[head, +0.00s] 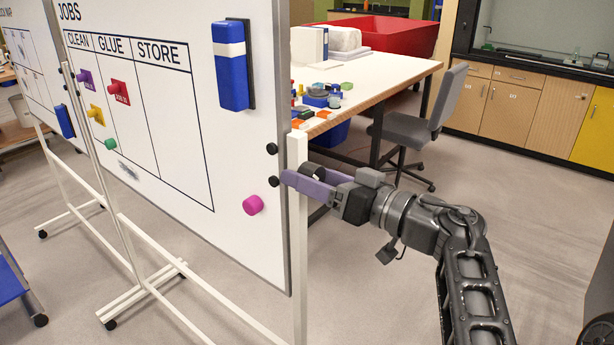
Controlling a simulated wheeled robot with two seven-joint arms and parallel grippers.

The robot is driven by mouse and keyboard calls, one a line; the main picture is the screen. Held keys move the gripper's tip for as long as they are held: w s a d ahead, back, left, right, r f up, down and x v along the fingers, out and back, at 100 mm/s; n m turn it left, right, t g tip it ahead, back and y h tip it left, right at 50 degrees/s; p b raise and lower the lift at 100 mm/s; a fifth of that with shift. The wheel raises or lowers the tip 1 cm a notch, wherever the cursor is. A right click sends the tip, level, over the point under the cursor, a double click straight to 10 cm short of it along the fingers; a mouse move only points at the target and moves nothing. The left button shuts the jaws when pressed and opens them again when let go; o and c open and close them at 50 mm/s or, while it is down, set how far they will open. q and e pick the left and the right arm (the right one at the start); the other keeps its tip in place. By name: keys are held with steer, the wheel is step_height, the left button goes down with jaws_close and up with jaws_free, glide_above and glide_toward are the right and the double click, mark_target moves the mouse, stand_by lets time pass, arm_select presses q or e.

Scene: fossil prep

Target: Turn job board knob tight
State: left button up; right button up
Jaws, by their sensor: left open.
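The job board (180,170) is a white panel headed JOBS, with CLEAN, GLUE and STORE columns, on a white wheeled stand. A dark round knob (312,170) shows beside the stand's right post (298,235). My left gripper (308,177) has purple fingers and is open at this post. The knob appears between the fingers, partly hidden; I cannot tell whether they touch it. Two small black round pieces (272,148) sit at the board's right edge, one above the other. My right gripper is not in view.
A blue eraser (231,66) and a magenta magnet (253,205) are on the board. Behind the post stands a white worktable (385,72) with small items, and a grey chair (405,130).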

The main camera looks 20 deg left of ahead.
arm_select(q)
steer(key=b+v, duration=0.1)
steer(key=v, duration=0.6)
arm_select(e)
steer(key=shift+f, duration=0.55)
arm_select(q)
steer(key=shift+w+a, duration=0.1)
